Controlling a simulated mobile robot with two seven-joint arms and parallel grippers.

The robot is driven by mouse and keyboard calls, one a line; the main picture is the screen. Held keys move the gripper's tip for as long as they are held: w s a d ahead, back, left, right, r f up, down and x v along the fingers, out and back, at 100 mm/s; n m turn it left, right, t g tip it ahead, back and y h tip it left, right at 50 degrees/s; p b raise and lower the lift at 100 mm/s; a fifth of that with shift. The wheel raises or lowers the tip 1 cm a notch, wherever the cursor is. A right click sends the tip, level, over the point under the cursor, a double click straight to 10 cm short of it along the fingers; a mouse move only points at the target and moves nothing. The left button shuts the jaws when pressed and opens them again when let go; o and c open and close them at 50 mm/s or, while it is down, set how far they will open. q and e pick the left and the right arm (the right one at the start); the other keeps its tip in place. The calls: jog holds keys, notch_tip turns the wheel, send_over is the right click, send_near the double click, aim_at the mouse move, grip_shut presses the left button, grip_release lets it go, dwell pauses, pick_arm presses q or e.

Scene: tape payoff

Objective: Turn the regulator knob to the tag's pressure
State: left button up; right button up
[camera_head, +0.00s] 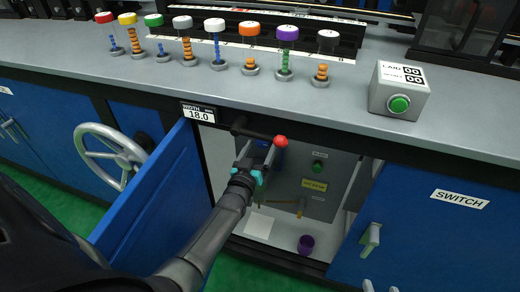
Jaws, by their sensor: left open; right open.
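I cannot make out a regulator knob or a readable pressure tag. Inside the open cabinet, a grey box (335,168) carries a green button and a small yellow label (314,185) too small to read. My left gripper (256,156) is open at the cabinet opening, its fingers pointing inward. A red-ended part (280,141) shows close to its right finger, at the end of a dark bar under the counter; I cannot tell whether they touch. The gripper and arm hide part of the cabinet inside. My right gripper is not in view.
A blue door (150,205) stands open left of my arm. A handwheel (108,155) is further left. The counter (300,110) above holds several colour-capped posts and a green-button box (399,92). A purple cup (306,244) stands on the cabinet floor.

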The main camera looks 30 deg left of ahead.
pick_arm(q)
grip_shut()
dwell(0.8)
